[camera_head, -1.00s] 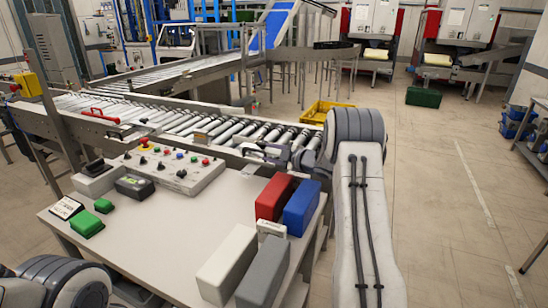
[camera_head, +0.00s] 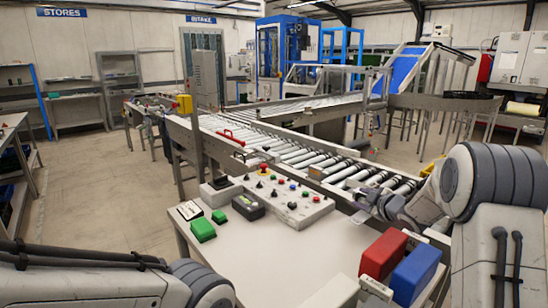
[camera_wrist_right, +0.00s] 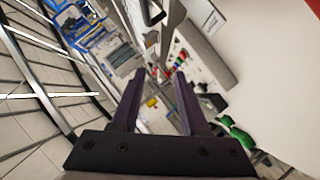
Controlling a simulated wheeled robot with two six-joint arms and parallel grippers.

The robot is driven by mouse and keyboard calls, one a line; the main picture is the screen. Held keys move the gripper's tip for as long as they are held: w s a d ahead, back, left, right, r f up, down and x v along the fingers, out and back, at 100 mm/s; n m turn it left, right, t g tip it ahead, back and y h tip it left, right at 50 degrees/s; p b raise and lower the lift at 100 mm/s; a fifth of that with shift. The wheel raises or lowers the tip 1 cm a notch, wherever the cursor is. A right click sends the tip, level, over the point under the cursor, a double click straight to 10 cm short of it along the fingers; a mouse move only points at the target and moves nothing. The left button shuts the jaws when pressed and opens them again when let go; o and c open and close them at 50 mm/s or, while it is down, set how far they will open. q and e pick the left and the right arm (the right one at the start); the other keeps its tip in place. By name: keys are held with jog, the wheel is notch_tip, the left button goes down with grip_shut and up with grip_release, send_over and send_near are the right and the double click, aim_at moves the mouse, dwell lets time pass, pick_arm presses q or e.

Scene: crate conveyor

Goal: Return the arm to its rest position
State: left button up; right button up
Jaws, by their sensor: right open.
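My right arm comes in at the right of the head view and reaches over the near side of the roller conveyor (camera_head: 335,167). Its gripper (camera_head: 366,197) is small there and partly hidden by the wrist. In the right wrist view, the two dark fingers of my right gripper (camera_wrist_right: 160,78) stand apart with nothing between them. My left arm shows as a link and a rounded joint at the lower left of the head view. Its gripper is out of view.
The white table (camera_head: 275,255) holds a button panel (camera_head: 285,200), green blocks (camera_head: 202,229), a red box (camera_head: 384,255) and a blue box (camera_head: 415,273). A metal post (camera_head: 196,135) stands at the conveyor. The floor (camera_head: 110,190) at the left is clear.

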jog(key=s+a+m+g+h, duration=0.1)
jog(key=s+a+m+g, duration=0.4)
jog(key=s+a, duration=1.35)
jog(key=s+a+f+g, duration=0.1)
jog(key=s+a+g, duration=0.1)
jog(key=s, duration=0.7)
jog(key=s+a+f+g, duration=0.1)
jog(key=s+g, duration=0.3)
jog(key=s, duration=0.6)
jog(key=s+a+f+g, duration=0.2)
jog(key=s+a, duration=0.1)
jog(key=s, duration=0.7)
jog(key=shift+s+a+g, duration=0.15)
jog(key=shift+a+g, duration=0.1)
jog(key=shift+g, duration=0.15)
